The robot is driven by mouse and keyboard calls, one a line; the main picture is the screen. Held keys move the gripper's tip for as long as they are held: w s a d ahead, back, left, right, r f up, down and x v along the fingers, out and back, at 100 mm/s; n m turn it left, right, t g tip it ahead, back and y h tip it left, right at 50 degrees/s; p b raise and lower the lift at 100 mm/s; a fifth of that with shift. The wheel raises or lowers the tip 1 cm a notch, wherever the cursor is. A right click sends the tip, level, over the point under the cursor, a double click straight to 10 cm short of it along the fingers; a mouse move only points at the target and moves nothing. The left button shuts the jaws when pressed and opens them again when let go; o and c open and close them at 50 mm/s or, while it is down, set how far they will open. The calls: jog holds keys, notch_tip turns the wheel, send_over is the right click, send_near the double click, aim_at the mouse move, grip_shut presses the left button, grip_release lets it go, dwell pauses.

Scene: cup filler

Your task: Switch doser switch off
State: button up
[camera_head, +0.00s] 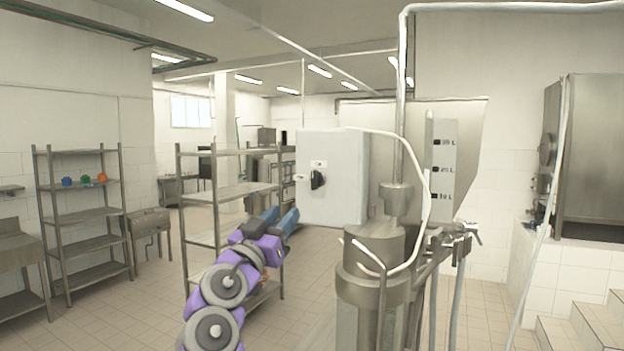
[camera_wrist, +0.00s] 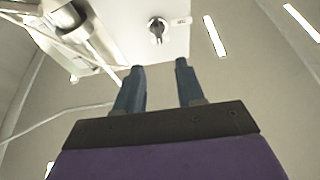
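The doser switch is a black rotary knob (camera_head: 317,180) on the front of a light grey box (camera_head: 345,200), left of the metal doser. In the wrist view the knob (camera_wrist: 157,30) shows on the box face (camera_wrist: 125,40), above and between my fingertips. The knob looks roughly upright in the head view. My gripper (camera_head: 280,216) is below and left of the box, apart from it. In the wrist view my two blue fingers (camera_wrist: 158,68) are spread with nothing between them.
The steel doser (camera_head: 375,285) with white pipes and hoses stands right of the box. A metal shelf rack (camera_head: 240,191) stands behind my arm. Another rack (camera_head: 88,214) with small coloured items is at the left. White steps (camera_head: 565,333) are at the lower right.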

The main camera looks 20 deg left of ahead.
aim_at(312, 181)
jog(key=p+x, duration=0.4)
jog(key=x, duration=0.8)
jog(key=shift+w+d+r, duration=0.1)
jog(key=shift+w+d, duration=0.05)
jog(key=shift+d, duration=0.05)
jog(key=shift+w+a+r+p, duration=0.15)
jog(key=shift+w+r+p, duration=0.05)
jog(key=shift+w+p, duration=0.5)
jog(key=shift+w+r, duration=0.15)
jog(key=shift+w, duration=0.35)
jog(key=shift+d, duration=0.2)
jog(key=shift+s, duration=0.1)
grip_shut()
